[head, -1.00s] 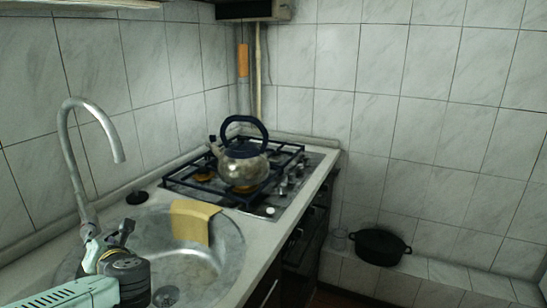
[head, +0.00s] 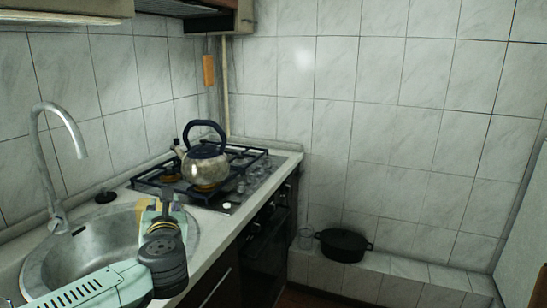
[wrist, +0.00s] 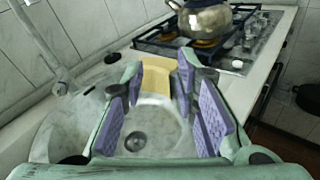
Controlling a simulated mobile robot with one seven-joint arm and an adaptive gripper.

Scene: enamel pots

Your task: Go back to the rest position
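My gripper (head: 163,203) is in front of the sink in the head view, over its right side. In the wrist view my gripper (wrist: 164,85) has its purple-padded fingers spread wide apart, with nothing between them but the view down into the sink. The round metal sink (head: 100,240) lies below, and its basin and drain show in the wrist view (wrist: 135,142). A yellow cloth (wrist: 160,78) hangs over the far rim of the sink, beyond the fingers; in the head view it is mostly hidden behind my gripper.
A metal kettle (head: 205,168) with a dark blue handle stands on the gas stove (head: 240,198). The curved faucet (head: 45,165) rises left of the sink. A white panel (head: 525,240) is at the far right.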

